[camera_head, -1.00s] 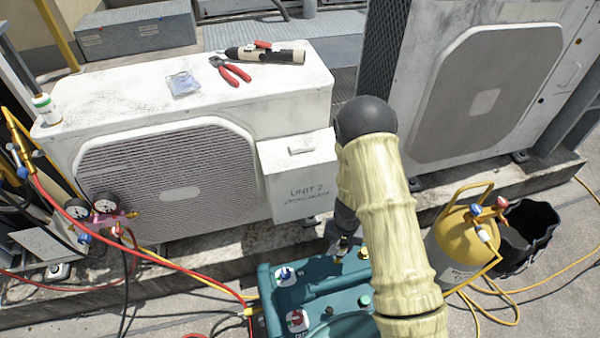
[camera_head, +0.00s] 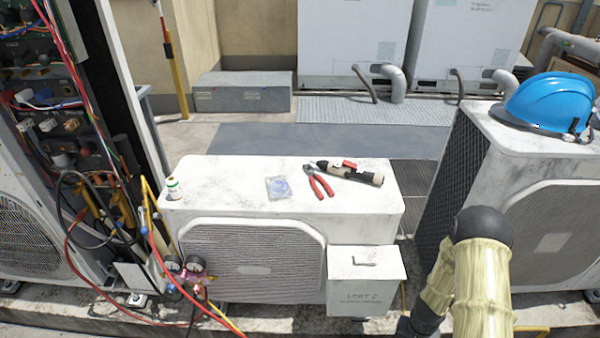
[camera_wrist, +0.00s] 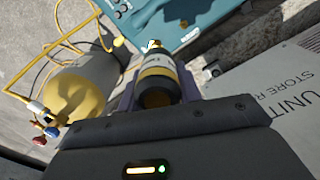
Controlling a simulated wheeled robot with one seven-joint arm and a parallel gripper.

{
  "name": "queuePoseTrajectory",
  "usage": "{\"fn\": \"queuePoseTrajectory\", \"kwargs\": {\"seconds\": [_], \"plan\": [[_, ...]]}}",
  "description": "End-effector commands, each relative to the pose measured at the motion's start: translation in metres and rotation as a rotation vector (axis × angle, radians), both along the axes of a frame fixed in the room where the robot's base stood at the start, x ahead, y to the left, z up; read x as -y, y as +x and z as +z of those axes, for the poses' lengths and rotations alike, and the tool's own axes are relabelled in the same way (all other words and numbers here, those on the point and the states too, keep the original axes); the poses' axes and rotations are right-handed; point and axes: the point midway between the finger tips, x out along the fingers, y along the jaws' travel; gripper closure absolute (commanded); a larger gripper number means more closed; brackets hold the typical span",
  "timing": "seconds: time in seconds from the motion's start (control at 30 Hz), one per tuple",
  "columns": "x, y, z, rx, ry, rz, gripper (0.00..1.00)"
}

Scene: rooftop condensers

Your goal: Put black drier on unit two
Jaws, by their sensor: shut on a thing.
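The black drier (camera_wrist: 158,92) is a dark cylinder with a pale label and a brass end fitting, seen in the wrist view. My gripper (camera_wrist: 157,80) is shut around it, a finger on each side. In the head view my gripper's dark end is low beside unit two's front box, cut off by the bottom edge, and the drier does not show. Unit two (camera_head: 225,200) is the white condenser in the middle, with a flat top and a front box (camera_head: 366,275) lettered "UNIT 2". The box's lettered face also shows at right in the wrist view (camera_wrist: 285,95).
On unit two lie red pliers (camera_head: 319,183), a black-and-beige tool (camera_head: 352,173), a small clear bag (camera_head: 279,187) and a white bottle (camera_head: 174,189). The top's front right is bare. Gauges and hoses (camera_head: 184,270) stand front left. A blue helmet (camera_head: 549,101) sits on the right-hand unit.

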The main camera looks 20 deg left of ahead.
Motion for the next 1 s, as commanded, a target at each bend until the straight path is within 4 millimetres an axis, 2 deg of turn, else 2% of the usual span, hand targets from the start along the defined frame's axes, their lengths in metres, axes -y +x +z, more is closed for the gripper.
{"fn": "queuePoseTrajectory", "kwargs": {"seconds": [0.03, 0.6, 0.77, 1.0], "plan": [[0.003, 0.000, 0.020, 0.000, 0.001, 0.000, 0.96], [0.029, -0.005, 0.102, 0.011, 0.019, 0.036, 0.96], [0.032, -0.006, 0.110, 0.014, 0.023, 0.043, 0.96], [0.033, -0.006, 0.107, 0.016, 0.023, 0.045, 0.96]]}}
